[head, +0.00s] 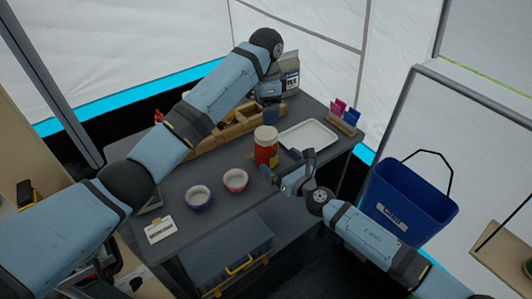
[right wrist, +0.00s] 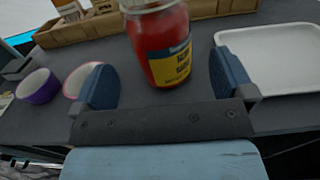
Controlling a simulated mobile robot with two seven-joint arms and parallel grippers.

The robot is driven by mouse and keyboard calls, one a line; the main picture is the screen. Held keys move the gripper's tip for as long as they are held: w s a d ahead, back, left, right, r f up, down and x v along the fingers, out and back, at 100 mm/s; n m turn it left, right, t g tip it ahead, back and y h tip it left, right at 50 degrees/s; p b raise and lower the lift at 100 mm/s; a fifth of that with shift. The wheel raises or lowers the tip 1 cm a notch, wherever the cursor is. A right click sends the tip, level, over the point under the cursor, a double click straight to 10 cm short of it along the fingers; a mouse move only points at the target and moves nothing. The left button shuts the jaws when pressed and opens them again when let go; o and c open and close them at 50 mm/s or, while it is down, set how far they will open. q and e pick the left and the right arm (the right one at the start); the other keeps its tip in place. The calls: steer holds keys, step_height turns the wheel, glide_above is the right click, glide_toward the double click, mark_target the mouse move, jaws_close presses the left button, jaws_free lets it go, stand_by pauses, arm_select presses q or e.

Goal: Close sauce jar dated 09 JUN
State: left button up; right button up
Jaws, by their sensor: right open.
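A jar of red sauce (head: 266,152) stands upright on the dark table, with a pale top and a yellow and blue label. The right wrist view shows the jar (right wrist: 165,45) up close; its top is cut off and the label's print is too blurred to read. My right gripper (head: 286,168) is open at the jar's near side, and the jar stands just beyond and between its two fingers (right wrist: 165,82). My left gripper (head: 270,98) is over the back of the table near a grey bag; its fingers are not clear.
A purple-rimmed bowl (head: 199,196) and a pink bowl (head: 235,181) stand left of the jar. A white tray (head: 322,137) lies to its right. A wooden organiser (head: 205,140) runs behind. A card (head: 160,231) lies front left. A blue bucket (head: 410,200) is right of the table.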

mark_target(273, 156)
steer(key=shift+x, duration=3.05)
steer(key=shift+c, duration=0.2)
